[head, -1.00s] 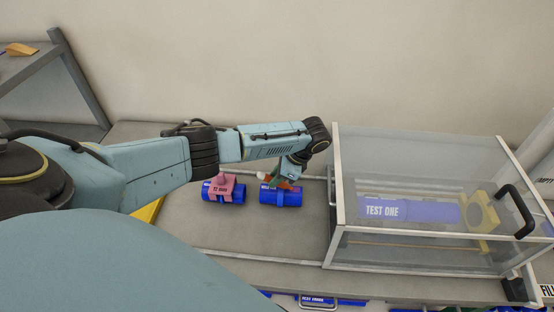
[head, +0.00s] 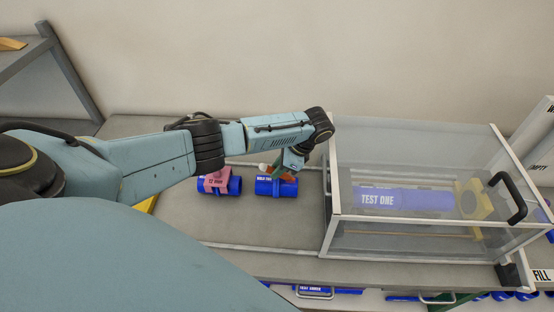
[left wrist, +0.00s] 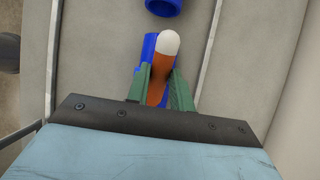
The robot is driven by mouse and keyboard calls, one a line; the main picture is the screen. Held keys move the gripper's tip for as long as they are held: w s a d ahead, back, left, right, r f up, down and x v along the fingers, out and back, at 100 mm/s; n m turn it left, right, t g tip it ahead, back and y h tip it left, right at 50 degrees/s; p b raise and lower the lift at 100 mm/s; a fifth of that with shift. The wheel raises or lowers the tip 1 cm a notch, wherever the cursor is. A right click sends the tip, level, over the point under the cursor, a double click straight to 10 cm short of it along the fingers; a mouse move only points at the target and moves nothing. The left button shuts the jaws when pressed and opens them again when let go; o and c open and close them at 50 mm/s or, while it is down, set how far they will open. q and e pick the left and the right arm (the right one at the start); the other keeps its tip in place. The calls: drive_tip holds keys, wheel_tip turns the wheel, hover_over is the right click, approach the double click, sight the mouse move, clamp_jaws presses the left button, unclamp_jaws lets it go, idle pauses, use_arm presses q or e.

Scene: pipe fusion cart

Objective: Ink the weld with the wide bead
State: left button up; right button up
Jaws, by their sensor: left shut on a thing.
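Two short blue pipe pieces lie on the grey bench. The left piece (head: 234,186) carries a pink tag or clamp (head: 216,180). The right piece (head: 270,188) has white lettering, too small to read fully, and a raised band whose width I cannot judge. My left gripper (head: 285,170) is over the right piece, partly hiding it. In the left wrist view its green fingers (left wrist: 160,80) are shut on an orange marker (left wrist: 158,90) with a white rounded end (left wrist: 168,43). The marker overlaps a blue pipe (left wrist: 150,46); I cannot tell whether they touch. My right gripper is out of view.
A clear-walled box (head: 345,228) labelled TEST ONE inside stands to the right, with a black handle (head: 514,200). A grey shelf frame (head: 68,72) is at the upper left. Bare bench (head: 270,222) lies in front of the pipes. More blue pipes lie below the bench edge.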

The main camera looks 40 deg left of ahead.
use_arm(q)
drive_tip(key=shift+a, duration=0.1)
drive_tip(key=shift+s+a+p, duration=0.25)
drive_tip(key=shift+a+p, duration=0.1)
drive_tip(key=shift+p, duration=0.1)
drive_tip(key=shift+s+a, duration=0.1)
drive_tip(key=shift+a, duration=0.05)
drive_tip(key=shift+s+a+f+p, duration=0.1)
drive_tip(key=shift+s+a+p, duration=0.15)
drive_tip(key=shift+p, duration=0.15)
drive_tip(key=shift+w+d, duration=0.15)
drive_tip(key=shift+d, duration=0.05)
drive_tip(key=shift+w+d, duration=0.15)
drive_tip(key=shift+d, duration=0.1)
drive_tip(key=shift+w+d, duration=0.15)
drive_tip(key=shift+w+d, duration=0.15)
drive_tip(key=shift+d, duration=0.1)
